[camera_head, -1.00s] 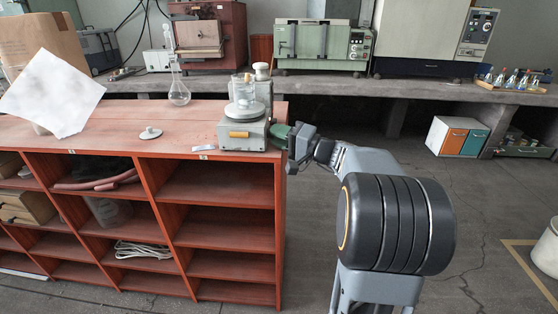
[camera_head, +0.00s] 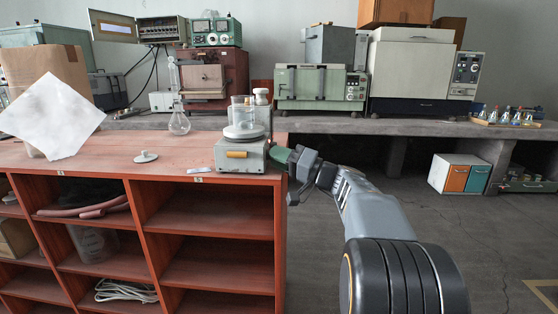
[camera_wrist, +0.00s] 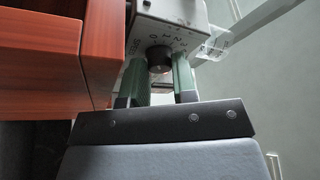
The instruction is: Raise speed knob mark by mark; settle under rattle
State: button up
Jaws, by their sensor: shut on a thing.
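The knob's pointer is too dark to read. My gripper (camera_head: 291,160) reaches the device from the right. In the wrist view its green fingers (camera_wrist: 160,70) are shut on the knob, one on each side.
A white lid-like disc (camera_head: 145,157) and a small pale strip (camera_head: 200,170) lie left of the device. A round flask (camera_head: 179,121) and a white jar (camera_head: 261,97) stand behind it.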

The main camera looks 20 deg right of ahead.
jog(key=o, duration=0.9)
jog(key=shift+o, duration=0.2)
jog(key=shift+f, duration=0.1)
